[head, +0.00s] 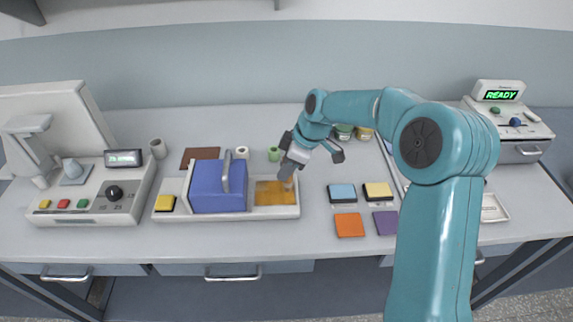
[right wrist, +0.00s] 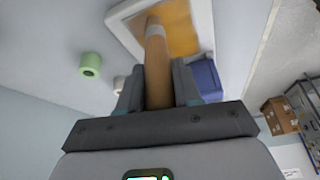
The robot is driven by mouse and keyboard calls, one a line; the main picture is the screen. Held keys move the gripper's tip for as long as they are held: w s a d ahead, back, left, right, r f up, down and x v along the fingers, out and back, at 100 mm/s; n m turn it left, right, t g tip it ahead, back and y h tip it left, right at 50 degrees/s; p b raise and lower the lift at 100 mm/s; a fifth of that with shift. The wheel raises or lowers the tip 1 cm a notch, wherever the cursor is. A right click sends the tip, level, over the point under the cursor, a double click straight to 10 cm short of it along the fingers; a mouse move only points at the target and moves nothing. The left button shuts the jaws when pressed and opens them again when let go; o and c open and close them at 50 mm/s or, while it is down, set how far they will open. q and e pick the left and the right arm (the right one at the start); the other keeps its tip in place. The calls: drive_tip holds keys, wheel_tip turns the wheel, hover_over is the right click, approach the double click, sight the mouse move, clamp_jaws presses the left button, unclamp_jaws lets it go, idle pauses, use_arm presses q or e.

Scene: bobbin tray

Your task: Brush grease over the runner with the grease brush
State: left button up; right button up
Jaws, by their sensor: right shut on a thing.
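The grease brush has a wooden handle (right wrist: 157,72) and a pale ferrule, best seen in the right wrist view. My right gripper (head: 291,170) is shut on that handle, which points down at the amber surface. The amber surface (head: 268,194), apparently the runner, lies in the right part of a long white base (head: 272,212); it also shows in the right wrist view (right wrist: 182,28). The brush end is at this surface's right side; I cannot tell whether it touches. A blue block (head: 215,190) with a grey handle sits on the base's left part. My left gripper is not in view.
A green cup (head: 274,154) and a white roll-like cup (head: 242,152) stand behind the base. Coloured pads, such as the orange one (head: 349,225), lie to its right. A machine with a dial (head: 113,192) stands at left; a device reading READY (head: 500,95) is at right.

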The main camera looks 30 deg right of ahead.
drive_tip(key=shift+s+a+b, duration=0.45)
drive_tip(key=shift+s+a, duration=0.05)
drive_tip(key=shift+s, duration=0.3)
drive_tip(key=shift+s+a+f+b, duration=0.1)
drive_tip(key=shift+s+a+b, duration=0.15)
drive_tip(key=shift+s+b, duration=0.2)
drive_tip(key=shift+s+a, duration=0.2)
drive_tip(key=shift+s, duration=0.05)
drive_tip(key=shift+w+d+p, duration=0.4)
drive_tip(key=shift+w+d, duration=0.2)
drive_tip(key=shift+w, duration=0.3)
drive_tip(key=shift+w+d+p, duration=0.35)
drive_tip(key=shift+w+d, duration=0.2)
drive_tip(key=shift+w, duration=0.35)
drive_tip(key=shift+w+d+p, duration=0.4)
drive_tip(key=shift+w+d, duration=0.05)
drive_tip(key=shift+w, duration=0.25)
drive_tip(key=shift+s+a+b, duration=0.4)
drive_tip(key=shift+s+b, duration=0.2)
drive_tip(key=shift+s+a+b, duration=0.35)
drive_tip(key=shift+s+b, duration=0.2)
drive_tip(key=shift+b, duration=0.05)
drive_tip(key=shift+s+a+b, duration=0.4)
drive_tip(key=shift+s+b, duration=0.1)
drive_tip(key=shift+s, duration=0.2)
drive_tip(key=shift+s+a+b, duration=0.4)
drive_tip(key=shift+s+b, duration=0.05)
drive_tip(key=shift+s, duration=0.2)
